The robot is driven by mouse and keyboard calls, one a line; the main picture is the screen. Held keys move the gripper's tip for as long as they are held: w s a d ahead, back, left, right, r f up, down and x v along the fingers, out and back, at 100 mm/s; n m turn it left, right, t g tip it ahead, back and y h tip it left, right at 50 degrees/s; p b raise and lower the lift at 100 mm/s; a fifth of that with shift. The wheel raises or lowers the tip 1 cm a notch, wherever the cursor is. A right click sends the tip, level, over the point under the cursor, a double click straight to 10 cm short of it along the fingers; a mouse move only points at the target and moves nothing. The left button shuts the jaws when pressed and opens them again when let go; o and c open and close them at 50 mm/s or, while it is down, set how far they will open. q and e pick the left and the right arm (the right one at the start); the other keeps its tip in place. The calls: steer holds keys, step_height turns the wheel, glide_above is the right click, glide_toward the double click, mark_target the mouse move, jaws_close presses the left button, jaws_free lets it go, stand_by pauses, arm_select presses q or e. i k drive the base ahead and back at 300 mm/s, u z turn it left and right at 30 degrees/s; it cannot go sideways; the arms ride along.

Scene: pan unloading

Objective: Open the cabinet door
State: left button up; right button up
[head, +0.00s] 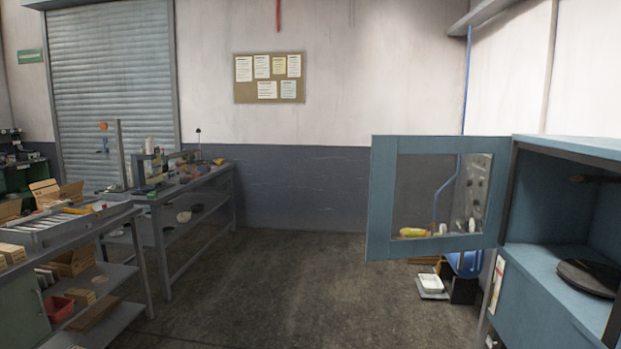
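The blue cabinet (552,277) stands at the right edge of the head view, partly cut off. Its door (383,199), a blue frame around a see-through pane, stands wide open and swung out to the left. Inside the cabinet, a dark round pan (592,277) lies on the floor of the compartment, cut off by the picture edge. Neither of my grippers shows in this view.
The floor (290,290) in the middle is clear. A workbench (185,184) and a shelf with boxes (75,232) stand on the left. A white tray (431,282) and a blue object (466,263) are low behind the door.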

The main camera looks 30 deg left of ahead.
mark_target(384, 149)
steer(key=u, duration=0.75)
steer(key=i, duration=0.95)
steer(key=u, duration=0.65)
steer(key=i, duration=1.25)
steer(key=z, duration=0.45)
steer(key=i, duration=0.9)
steer(key=z, duration=1.3)
steer(key=i, duration=0.65)
steer(key=z, duration=0.6)
